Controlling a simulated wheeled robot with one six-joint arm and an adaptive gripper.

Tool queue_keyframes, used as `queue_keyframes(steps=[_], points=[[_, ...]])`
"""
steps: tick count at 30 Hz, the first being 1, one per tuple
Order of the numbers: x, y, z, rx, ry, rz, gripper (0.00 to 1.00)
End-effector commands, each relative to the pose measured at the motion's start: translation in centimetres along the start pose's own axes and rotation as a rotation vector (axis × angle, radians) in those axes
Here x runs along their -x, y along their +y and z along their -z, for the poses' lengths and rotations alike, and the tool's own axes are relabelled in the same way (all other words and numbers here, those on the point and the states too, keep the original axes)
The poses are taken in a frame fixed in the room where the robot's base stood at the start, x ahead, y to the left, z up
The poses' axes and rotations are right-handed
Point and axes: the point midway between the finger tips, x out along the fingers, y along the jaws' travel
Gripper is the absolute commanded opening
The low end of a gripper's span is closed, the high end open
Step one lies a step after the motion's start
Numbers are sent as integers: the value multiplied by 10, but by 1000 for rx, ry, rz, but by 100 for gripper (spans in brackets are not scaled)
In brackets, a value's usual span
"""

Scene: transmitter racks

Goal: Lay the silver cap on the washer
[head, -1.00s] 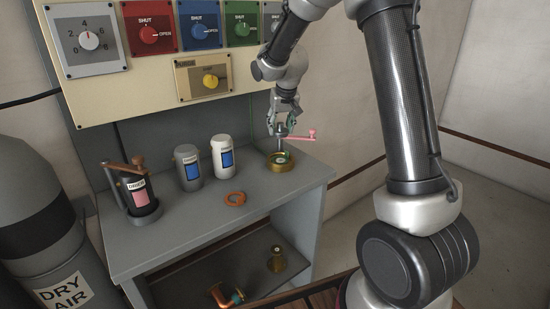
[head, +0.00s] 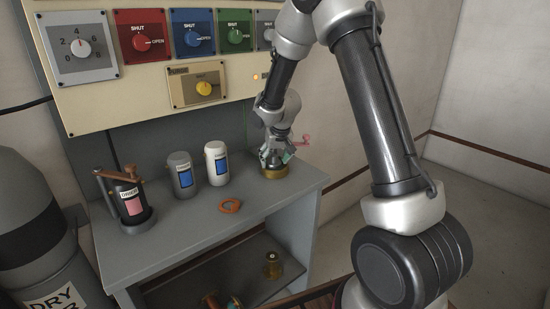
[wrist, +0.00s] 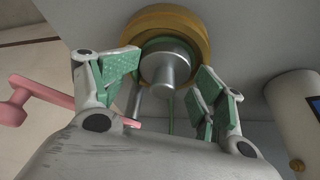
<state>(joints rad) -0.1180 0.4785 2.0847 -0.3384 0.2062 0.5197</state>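The silver cap (wrist: 168,68), a round knob over a wider disc, stands in the mouth of a brass ring-shaped seat (wrist: 205,28) at the right end of the grey bench. A thin green ring (wrist: 190,52), apparently the washer, shows around the cap's lower edge; most of it is hidden under the cap. My gripper (wrist: 168,82) is open, its green-padded fingers on either side of the knob with gaps visible. In the head view my gripper (head: 276,158) is low over the brass seat (head: 275,173) and hides the cap.
A pink handle (wrist: 55,96) sticks out beside the seat. An orange ring (head: 230,206) lies on the bench, with white (head: 216,163) and grey (head: 184,175) canisters behind it. A dark pump-like device (head: 128,196) stands at the left. The valve panel (head: 195,85) rises behind.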

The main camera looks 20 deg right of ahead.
Motion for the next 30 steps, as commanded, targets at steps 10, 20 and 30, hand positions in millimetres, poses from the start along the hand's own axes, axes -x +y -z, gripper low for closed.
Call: queue_keyframes(steps=[10, 20, 30], points=[[1, 0, 1, 3, 1, -1, 69], [19, 0, 3, 4, 8, 0, 69], [93, 0, 3, 4, 10, 2, 69]])
